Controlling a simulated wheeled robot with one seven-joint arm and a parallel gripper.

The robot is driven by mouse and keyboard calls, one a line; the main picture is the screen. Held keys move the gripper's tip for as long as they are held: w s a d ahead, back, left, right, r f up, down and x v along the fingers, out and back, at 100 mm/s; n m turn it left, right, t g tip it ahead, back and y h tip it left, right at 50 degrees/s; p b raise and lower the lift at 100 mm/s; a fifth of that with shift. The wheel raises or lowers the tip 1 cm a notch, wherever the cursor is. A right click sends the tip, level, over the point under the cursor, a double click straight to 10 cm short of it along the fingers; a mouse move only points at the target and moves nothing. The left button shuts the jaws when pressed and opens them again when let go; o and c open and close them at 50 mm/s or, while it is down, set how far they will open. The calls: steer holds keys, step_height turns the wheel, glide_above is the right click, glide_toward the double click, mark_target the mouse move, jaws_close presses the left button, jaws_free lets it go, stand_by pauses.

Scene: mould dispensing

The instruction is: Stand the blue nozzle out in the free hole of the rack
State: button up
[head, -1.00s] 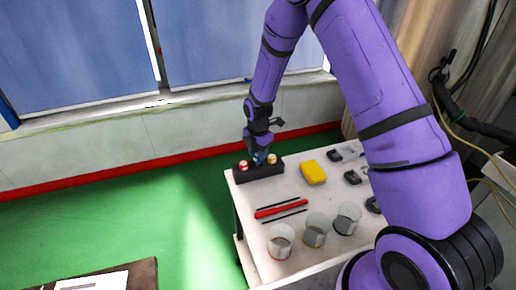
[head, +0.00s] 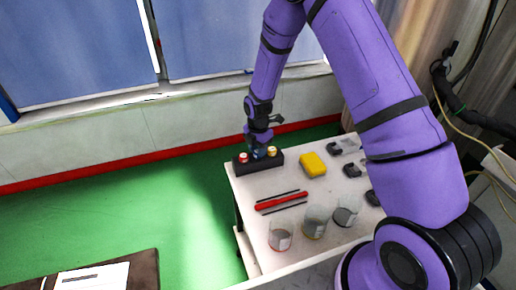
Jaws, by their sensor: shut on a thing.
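The dark rack (head: 262,167) stands at the far left corner of the white table. A red nozzle (head: 243,157) stands at its left end and a yellow nozzle (head: 272,151) stands toward its right end. My gripper (head: 259,152) points down over the middle of the rack, between the two, and is shut on the blue nozzle. Only a little blue shows at the fingertips; the gripper hides most of the nozzle. I cannot tell whether the nozzle's lower end is inside a hole or just above it.
A yellow block (head: 313,165) lies right of the rack. A red bar (head: 281,202) lies between two thin black rods. Several clear cups, one of them at the front (head: 280,236), line the near side. Small dark items (head: 334,148) lie at the right.

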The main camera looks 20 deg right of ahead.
steer(key=shift+f, duration=0.2)
steer(key=o, duration=1)
step_height(320, 180, up, 11)
stand_by(0.6)
